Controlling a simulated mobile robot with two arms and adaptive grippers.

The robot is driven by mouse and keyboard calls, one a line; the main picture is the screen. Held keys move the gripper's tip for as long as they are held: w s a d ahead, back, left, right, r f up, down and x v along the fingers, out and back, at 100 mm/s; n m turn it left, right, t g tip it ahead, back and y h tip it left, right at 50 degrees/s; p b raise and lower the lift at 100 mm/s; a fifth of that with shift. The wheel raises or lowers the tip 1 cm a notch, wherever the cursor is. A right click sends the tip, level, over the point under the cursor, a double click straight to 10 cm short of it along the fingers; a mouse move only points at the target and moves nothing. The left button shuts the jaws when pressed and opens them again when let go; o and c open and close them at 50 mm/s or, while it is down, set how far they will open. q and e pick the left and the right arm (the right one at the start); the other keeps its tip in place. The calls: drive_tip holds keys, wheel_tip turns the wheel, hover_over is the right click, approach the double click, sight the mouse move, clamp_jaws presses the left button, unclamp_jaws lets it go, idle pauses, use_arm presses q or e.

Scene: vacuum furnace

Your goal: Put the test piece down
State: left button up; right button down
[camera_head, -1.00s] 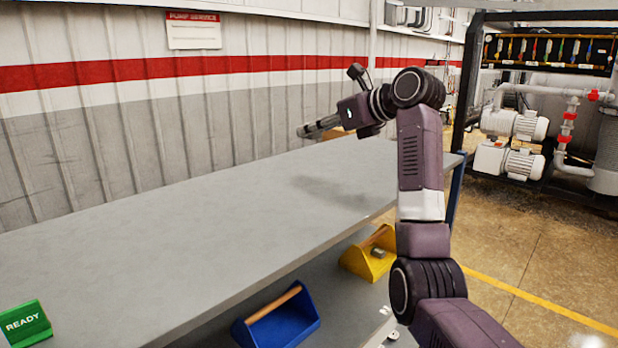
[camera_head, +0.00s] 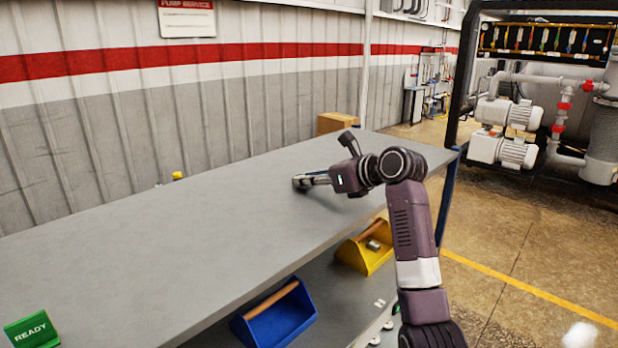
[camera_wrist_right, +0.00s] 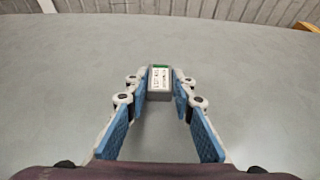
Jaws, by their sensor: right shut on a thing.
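The test piece (camera_wrist_right: 160,78) is a small grey block with a white printed label and a green patch. In the right wrist view it sits between the blue pads of my right gripper (camera_wrist_right: 161,90), which is shut on it. In the head view my right gripper (camera_head: 308,181) is low over the far part of the grey bench top (camera_head: 150,245), pointing left. I cannot tell whether the piece touches the bench. My left gripper is out of view.
The bench top around the gripper is clear. A green READY sign (camera_head: 31,329) stands at the near left. Blue (camera_head: 275,318) and yellow (camera_head: 365,255) totes sit on the lower shelf. A corrugated wall (camera_head: 120,140) runs behind, and a cardboard box (camera_head: 336,122) shows beyond the bench.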

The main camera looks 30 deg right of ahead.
drive_tip(key=c, duration=1.7)
unclamp_jaws()
drive_tip(key=shift+f, duration=0.1)
drive_tip(key=shift+o, duration=0.2)
drive_tip(key=shift+s, duration=0.1)
drive_tip(key=b+v, duration=0.5)
drive_tip(key=v, duration=0.5)
drive_tip(key=shift+s+d+r, duration=0.15)
drive_tip(key=shift+s+r, duration=0.1)
drive_tip(key=shift+s, duration=0.05)
drive_tip(key=shift+s+d+r, duration=0.15)
drive_tip(key=shift+s+r, duration=0.15)
drive_tip(key=shift+s, duration=0.25)
